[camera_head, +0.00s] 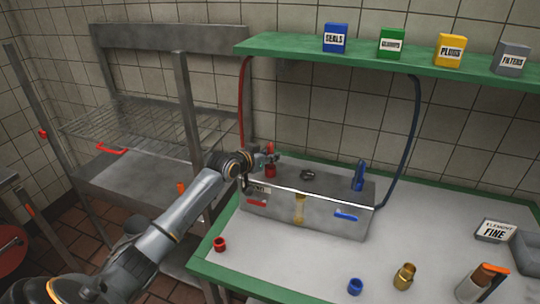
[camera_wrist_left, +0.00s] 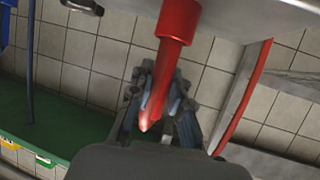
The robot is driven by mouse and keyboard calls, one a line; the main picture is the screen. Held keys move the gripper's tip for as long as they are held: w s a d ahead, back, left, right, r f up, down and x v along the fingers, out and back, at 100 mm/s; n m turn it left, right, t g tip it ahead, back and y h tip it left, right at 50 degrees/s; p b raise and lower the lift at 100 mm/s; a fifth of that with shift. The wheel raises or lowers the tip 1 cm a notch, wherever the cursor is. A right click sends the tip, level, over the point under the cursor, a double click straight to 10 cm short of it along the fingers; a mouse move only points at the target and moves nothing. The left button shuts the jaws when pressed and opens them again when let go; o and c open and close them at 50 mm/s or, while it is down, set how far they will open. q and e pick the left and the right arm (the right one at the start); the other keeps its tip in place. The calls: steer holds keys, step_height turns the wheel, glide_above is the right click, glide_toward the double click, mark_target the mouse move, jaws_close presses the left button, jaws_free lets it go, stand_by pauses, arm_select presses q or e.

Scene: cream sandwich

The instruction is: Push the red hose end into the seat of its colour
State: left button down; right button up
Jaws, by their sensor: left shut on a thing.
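My left gripper (camera_head: 268,158) is over the left end of the grey box (camera_head: 305,212) on the bench. It is shut on a red tapered piece (camera_head: 270,171), which I take for the red hose end. In the left wrist view the red piece (camera_wrist_left: 176,22) runs between the fingers (camera_wrist_left: 160,105), its thick part towards the box and its narrow tip past the fingers. A red hose (camera_head: 242,100) hangs from the shelf and goes down behind the gripper. Where the red piece meets the box is hidden. My right gripper is out of view.
A blue upright piece (camera_head: 359,176) stands at the box's right end, below a blue hose (camera_head: 417,125). A red ring (camera_head: 220,244), a blue ring (camera_head: 355,286) and a brass fitting (camera_head: 404,276) lie on the bench. A green shelf (camera_head: 300,49) is overhead.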

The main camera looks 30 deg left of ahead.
arm_select(q)
steer(key=shift+f+b, duration=0.45)
steer(key=shift+f, duration=0.3)
steer(key=c, duration=1.2)
jaws_free()
steer(key=shift+o, duration=0.2)
steer(key=v, duration=1.2)
